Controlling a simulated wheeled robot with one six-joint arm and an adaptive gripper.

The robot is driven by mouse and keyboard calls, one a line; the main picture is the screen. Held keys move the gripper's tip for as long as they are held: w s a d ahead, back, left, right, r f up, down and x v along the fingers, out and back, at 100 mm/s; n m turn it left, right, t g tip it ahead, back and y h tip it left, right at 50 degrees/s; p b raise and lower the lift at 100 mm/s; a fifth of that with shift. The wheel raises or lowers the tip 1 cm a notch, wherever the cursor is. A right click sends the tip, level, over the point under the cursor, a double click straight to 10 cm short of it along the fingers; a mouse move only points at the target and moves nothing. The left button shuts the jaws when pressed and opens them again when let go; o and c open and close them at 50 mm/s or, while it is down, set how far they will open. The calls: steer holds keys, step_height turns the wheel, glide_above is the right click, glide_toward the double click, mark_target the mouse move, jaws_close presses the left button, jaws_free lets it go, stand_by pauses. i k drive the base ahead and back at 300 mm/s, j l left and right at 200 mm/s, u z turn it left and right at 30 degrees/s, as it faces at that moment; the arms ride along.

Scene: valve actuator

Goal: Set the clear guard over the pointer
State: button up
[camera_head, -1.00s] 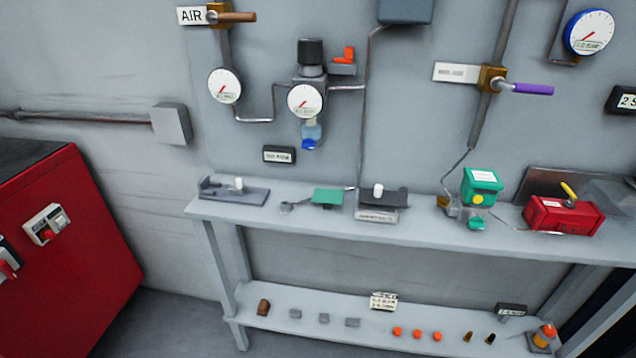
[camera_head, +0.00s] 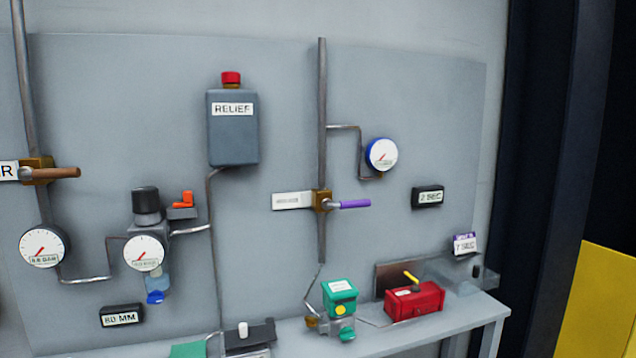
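A red actuator (camera_head: 416,301) sits on the bench toward its right end. A yellow pointer (camera_head: 411,278) sticks up at a tilt from its top, with nothing covering it. A see-through, box-like piece (camera_head: 445,275), which looks like the clear guard, is at the right end of the bench, just right of the actuator and apart from the pointer. Its faint edges make its exact shape hard to tell. My gripper is not in view.
A green-topped unit (camera_head: 340,297) stands left of the actuator. A brown plate (camera_head: 392,274) is behind the actuator. A small purple-and-white tag (camera_head: 465,244) is above the clear piece. A purple-handled valve (camera_head: 350,204) and blue-rimmed gauge (camera_head: 381,155) are on the wall panel. The bench's front right edge (camera_head: 455,330) is bare.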

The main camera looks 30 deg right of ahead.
mark_target(476, 269)
steer(key=z, duration=1.35)
